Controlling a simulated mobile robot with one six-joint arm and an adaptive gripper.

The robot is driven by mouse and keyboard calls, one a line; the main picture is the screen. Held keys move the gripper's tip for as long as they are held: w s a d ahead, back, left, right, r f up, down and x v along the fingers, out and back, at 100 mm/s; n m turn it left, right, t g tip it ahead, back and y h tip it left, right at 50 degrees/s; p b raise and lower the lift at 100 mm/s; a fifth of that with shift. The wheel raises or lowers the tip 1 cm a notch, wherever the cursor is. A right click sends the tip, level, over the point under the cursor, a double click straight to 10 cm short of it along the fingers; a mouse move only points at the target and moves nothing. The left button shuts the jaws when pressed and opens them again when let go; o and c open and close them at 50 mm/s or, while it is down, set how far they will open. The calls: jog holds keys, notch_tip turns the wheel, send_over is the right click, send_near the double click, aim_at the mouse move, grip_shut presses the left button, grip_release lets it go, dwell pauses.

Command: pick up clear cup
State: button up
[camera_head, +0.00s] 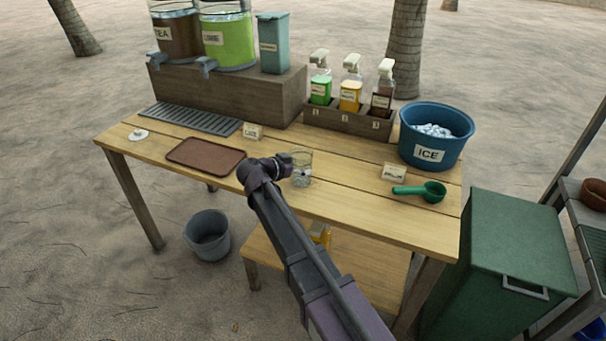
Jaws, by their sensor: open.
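The clear cup (303,160) stands on the wooden table (350,207), right of the brown tray and near the middle of the tabletop. It looks upright and see-through. My gripper (290,172) is at the cup's left side, low over the tabletop, and overlaps the cup's lower left part in this view. The jaws are open. The fingers are small and dark here, and I cannot tell whether they touch the cup or reach around it.
A brown tray (206,154) lies left of my gripper. A small card (253,131) stands behind it. A blue ice bucket (420,155), a green scoop (420,191) and a bottle rack (350,120) stand right and behind. Tabletop in front of the cup is clear.

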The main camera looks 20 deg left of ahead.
aim_at(308, 153)
jog(key=shift+w+d+f, duration=0.15)
jog(key=shift+w+f, duration=0.05)
jog(key=shift+w, duration=0.1)
dwell(0.4)
jog(key=c, duration=0.7)
jog(key=shift+r, duration=0.25)
jog(key=shift+c, duration=0.2)
notch_tip(308, 153, up, 2)
jog(key=shift+p, duration=1.2)
jog(key=shift+r+p, duration=0.8)
jog(key=shift+r, duration=0.05)
jog(key=s, duration=1.6)
jog(key=shift+a+r+p, duration=0.2)
jog(key=shift+r+p, duration=0.25)
